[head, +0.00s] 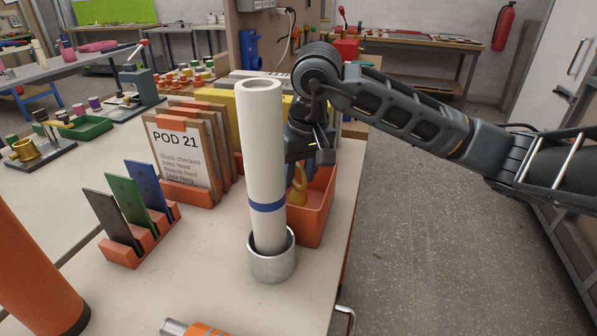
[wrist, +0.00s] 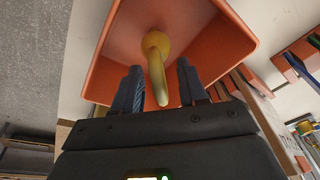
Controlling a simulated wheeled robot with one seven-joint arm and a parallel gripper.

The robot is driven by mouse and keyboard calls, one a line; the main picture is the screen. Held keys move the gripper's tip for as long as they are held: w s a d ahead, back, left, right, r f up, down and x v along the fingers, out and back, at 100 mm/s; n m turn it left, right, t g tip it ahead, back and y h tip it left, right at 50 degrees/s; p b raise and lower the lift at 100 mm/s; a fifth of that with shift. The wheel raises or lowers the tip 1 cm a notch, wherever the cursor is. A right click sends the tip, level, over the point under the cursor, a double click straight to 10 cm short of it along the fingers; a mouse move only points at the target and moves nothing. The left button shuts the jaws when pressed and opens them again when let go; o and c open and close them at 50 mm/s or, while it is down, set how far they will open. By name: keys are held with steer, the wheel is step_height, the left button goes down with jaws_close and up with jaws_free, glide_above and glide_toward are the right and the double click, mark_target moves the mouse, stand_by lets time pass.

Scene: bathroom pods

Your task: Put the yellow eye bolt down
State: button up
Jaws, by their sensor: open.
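The yellow eye bolt (wrist: 157,60) stands inside an orange bin (wrist: 222,42) in the wrist view, between and ahead of the two fingers of my gripper (wrist: 161,88). The fingers are apart, with a gap on each side of the bolt. In the head view, part of the yellow eye bolt (head: 299,186) shows in the orange bin (head: 318,205), just below my gripper (head: 303,160). The white tube hides part of the bin and of the gripper there.
A white tube (head: 262,150) with a blue band stands in a metal cup (head: 272,262) in front of the bin. A clipboard rack (head: 186,195) and a stand with coloured plates (head: 140,240) are to the left. An orange cylinder (head: 35,270) is at the front left.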

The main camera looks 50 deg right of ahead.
steer(key=shift+r, duration=0.45)
steer(key=b+v, duration=0.1)
steer(key=v, duration=1)
steer(key=shift+r, duration=0.25)
